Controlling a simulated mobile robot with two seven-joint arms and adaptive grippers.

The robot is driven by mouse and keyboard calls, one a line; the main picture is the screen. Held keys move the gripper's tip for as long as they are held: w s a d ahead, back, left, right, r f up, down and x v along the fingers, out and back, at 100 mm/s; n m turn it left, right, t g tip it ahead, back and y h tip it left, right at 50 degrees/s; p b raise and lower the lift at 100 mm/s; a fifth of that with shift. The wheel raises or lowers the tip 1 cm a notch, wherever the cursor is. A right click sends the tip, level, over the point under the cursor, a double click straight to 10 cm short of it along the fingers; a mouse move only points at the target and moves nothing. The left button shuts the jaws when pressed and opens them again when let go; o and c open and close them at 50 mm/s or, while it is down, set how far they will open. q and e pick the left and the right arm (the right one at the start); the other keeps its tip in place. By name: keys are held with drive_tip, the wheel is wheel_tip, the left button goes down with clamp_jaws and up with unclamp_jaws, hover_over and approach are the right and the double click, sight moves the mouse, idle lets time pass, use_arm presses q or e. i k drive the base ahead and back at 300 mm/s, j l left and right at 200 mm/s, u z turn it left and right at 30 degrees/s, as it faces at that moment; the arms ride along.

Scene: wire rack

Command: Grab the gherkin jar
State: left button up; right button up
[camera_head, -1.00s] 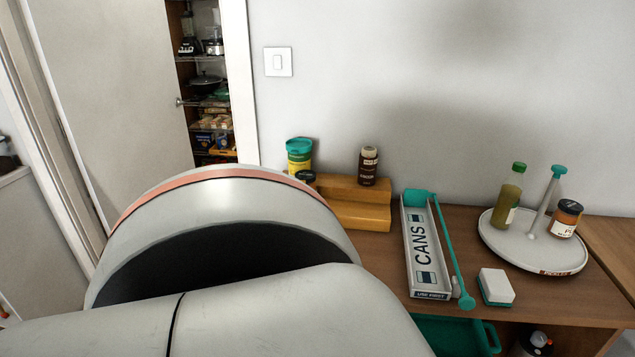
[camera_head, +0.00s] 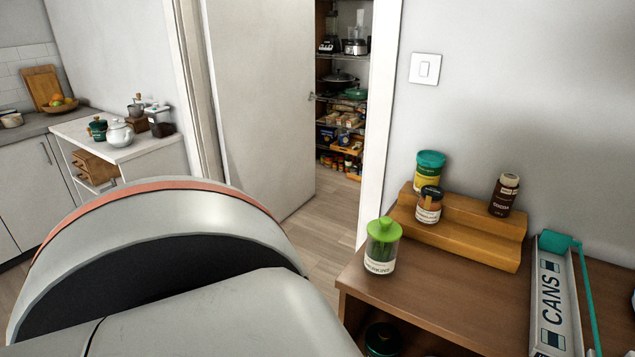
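A clear jar with a bright green knobbed lid and a white label (camera_head: 381,252) stands upright at the left end of the brown wooden unit (camera_head: 440,290). It looks like the gherkin jar, but I cannot read its label surely. Nothing touches it. A large grey link of my arm with an orange band fills the lower left, to the left of this jar. Neither of my grippers is in view.
A stepped wooden riser (camera_head: 470,238) behind the jar holds a teal-lidded tub (camera_head: 428,172), a small dark-lidded jar (camera_head: 429,207) and a brown bottle (camera_head: 503,196). A CANS tray (camera_head: 553,300) lies at right. Open floor (camera_head: 325,215) leads to a pantry doorway.

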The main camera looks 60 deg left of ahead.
sight(380, 260)
drive_tip(key=u, duration=1.5)
